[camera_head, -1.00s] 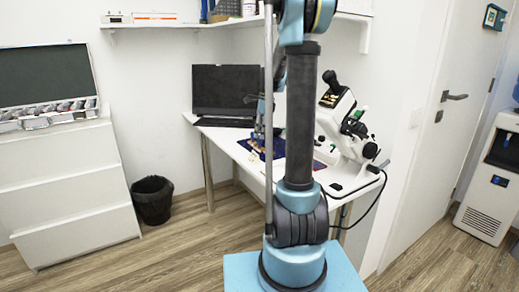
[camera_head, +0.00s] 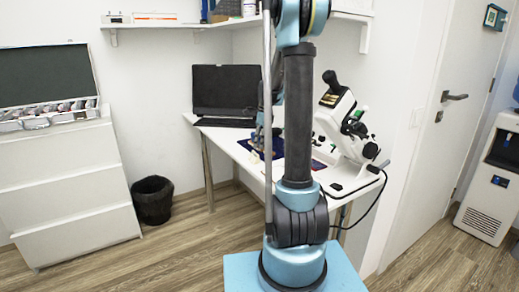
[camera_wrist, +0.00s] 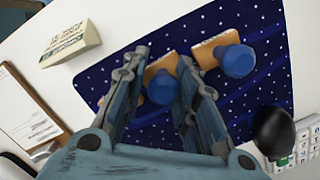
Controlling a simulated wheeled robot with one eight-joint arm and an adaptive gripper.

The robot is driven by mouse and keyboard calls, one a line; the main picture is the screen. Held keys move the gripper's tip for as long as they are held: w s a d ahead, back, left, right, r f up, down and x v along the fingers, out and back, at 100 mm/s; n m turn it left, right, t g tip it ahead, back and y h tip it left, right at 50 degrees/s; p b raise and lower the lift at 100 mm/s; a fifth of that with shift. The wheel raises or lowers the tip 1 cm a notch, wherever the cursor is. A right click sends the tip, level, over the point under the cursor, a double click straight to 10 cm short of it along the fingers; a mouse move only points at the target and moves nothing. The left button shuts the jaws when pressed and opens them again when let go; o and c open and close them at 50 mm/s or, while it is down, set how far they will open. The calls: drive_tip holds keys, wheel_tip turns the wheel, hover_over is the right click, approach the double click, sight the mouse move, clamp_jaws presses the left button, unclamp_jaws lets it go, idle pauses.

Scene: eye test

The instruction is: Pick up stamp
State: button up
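In the wrist view, a stamp with a round blue knob (camera_wrist: 162,88) and an orange-brown body lies on a dark blue, white-dotted mat (camera_wrist: 265,85). My gripper (camera_wrist: 163,55) is open, with one finger on each side of this stamp in the picture; I cannot tell if they touch it. A second such stamp (camera_wrist: 238,62) lies to the right, outside the fingers. Another orange-brown piece shows partly behind the left finger. In the head view, the mat (camera_head: 277,146) shows on the white desk, and my arm hides much of the gripper area.
A wedge-shaped lettered block (camera_wrist: 70,45) and a clipboard (camera_wrist: 25,110) lie left of the mat. A black rounded thing (camera_wrist: 273,130) and a calculator-like keypad (camera_wrist: 305,145) are at the lower right. In the head view, a laptop (camera_head: 225,90) and a microscope-like device (camera_head: 350,130) stand on the desk.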

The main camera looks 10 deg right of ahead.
clamp_jaws()
wheel_tip(320, 180, up, 10)
idle(0.6)
drive_tip(key=shift+c, duration=0.3)
unclamp_jaws()
drive_tip(key=shift+c, duration=0.9)
drive_tip(key=shift+o, duration=0.5)
